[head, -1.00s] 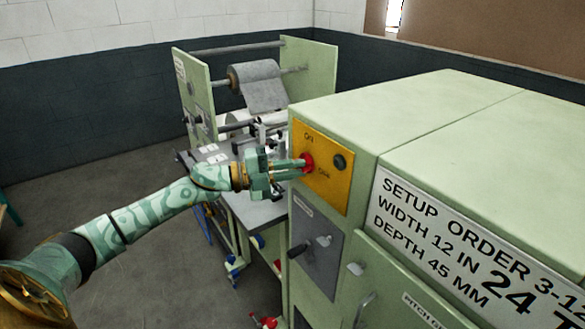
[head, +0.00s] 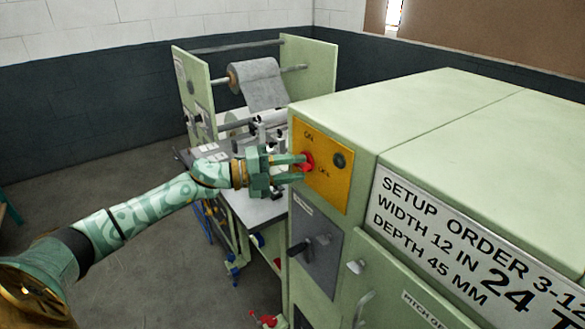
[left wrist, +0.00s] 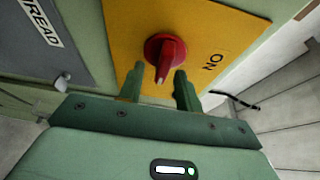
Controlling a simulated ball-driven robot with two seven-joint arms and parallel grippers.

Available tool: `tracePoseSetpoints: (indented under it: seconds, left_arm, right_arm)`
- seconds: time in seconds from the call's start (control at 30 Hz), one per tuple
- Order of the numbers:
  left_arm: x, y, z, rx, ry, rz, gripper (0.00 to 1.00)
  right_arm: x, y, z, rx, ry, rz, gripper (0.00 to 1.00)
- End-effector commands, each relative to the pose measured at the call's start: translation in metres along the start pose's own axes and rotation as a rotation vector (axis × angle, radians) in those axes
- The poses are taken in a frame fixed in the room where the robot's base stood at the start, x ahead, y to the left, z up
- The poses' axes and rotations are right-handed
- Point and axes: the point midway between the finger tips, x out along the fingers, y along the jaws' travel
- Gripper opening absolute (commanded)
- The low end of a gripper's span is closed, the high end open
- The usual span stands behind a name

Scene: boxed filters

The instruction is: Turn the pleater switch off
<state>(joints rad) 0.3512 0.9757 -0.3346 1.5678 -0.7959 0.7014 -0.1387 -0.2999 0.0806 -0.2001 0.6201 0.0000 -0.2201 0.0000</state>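The pleater switch is a red rotary knob (head: 308,161) on a yellow plate (head: 335,188) on the green machine's side. ON is printed at the plate's upper left and OFF at the knob's lower right. My left gripper (head: 303,168) is at the knob with its two fingers apart. In the left wrist view, the red knob (left wrist: 164,52) has its grip, with a pale mark, pointing down the picture between the open fingertips (left wrist: 158,80). I cannot tell whether the fingers touch it. OFF is not visible there. My right gripper is not in view.
A dark round button (head: 340,161) sits right of the knob. Below is a grey panel (head: 318,262) with a lever. A roll stand (head: 262,82) and worktable stand behind my left arm. A setup order sign (head: 450,255) covers the machine's near side.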

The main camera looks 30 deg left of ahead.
Motion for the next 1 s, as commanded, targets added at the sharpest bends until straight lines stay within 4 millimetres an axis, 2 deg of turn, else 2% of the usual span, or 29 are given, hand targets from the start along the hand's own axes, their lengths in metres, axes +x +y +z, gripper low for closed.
tracePoseSetpoints:
  seconds: [0.17,0.27,0.37,0.5,0.8,1.0]
  left_arm:
    - [-0.002,0.000,0.000,-0.001,-0.001,-0.001,0.35]
    - [-0.010,0.001,0.001,-0.002,-0.002,0.001,0.35]
    - [-0.028,0.002,0.000,-0.002,-0.002,0.004,0.35]
    - [-0.062,0.003,0.000,-0.004,-0.001,0.007,0.35]
    - [-0.129,0.000,0.000,-0.004,-0.001,0.003,0.35]
    - [-0.156,0.000,0.000,-0.002,-0.001,0.000,0.35]
  right_arm:
    - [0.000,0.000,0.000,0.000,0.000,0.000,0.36]
    - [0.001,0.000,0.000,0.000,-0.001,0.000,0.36]
    - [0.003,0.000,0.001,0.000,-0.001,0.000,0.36]
    - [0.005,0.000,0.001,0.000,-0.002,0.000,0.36]
    - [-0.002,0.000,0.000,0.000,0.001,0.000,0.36]
    - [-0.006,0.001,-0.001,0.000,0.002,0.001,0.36]
